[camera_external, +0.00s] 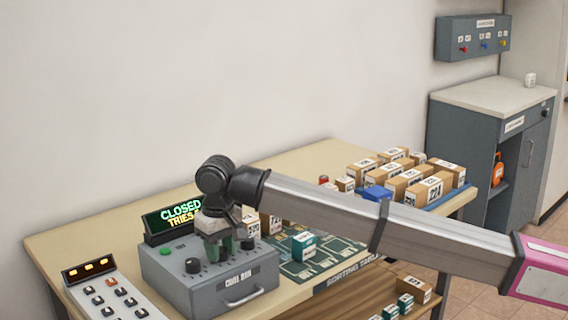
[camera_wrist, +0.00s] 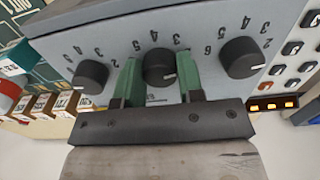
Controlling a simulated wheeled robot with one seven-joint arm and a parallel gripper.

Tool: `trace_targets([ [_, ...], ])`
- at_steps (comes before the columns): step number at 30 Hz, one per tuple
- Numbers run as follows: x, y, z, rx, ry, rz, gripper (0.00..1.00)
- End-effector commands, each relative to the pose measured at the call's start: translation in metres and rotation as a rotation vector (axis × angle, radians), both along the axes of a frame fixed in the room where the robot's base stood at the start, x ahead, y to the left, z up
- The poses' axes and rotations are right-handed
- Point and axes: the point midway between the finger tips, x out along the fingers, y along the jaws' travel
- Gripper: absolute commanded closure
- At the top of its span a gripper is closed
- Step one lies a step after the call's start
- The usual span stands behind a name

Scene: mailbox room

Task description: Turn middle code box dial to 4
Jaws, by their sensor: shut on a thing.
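The grey code box (camera_external: 217,288) stands on the table with its dials on the top face. The black middle dial (camera_wrist: 158,62) is between the two green fingers of my gripper (camera_wrist: 157,72), which is shut on it from both sides. A white mark shows on the dial's lower right side in the wrist view; which number it points to I cannot tell. In the external view my gripper (camera_external: 220,247) comes down on the box from above and hides the middle dial. The two outer dials (camera_wrist: 91,76) (camera_wrist: 241,57) stand free on either side.
A display reading CLOSED (camera_external: 175,217) stands behind the box. A keypad (camera_external: 112,296) with orange lights is at its left.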

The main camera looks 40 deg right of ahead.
Motion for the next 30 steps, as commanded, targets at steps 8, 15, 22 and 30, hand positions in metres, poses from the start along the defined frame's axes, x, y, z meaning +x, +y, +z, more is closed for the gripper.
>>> trace_targets([
  [8, 0.0003, 0.0005, 0.0001, 0.001, 0.0, 0.1, 0.89],
  [15, 0.0005, 0.0004, 0.0, 0.001, 0.0, 0.292, 0.89],
  [22, 0.0006, 0.0004, 0.0, 0.001, 0.0, 0.511, 0.89],
  [30, 0.0007, 0.0005, 0.0, 0.001, 0.0, 0.768, 0.89],
])
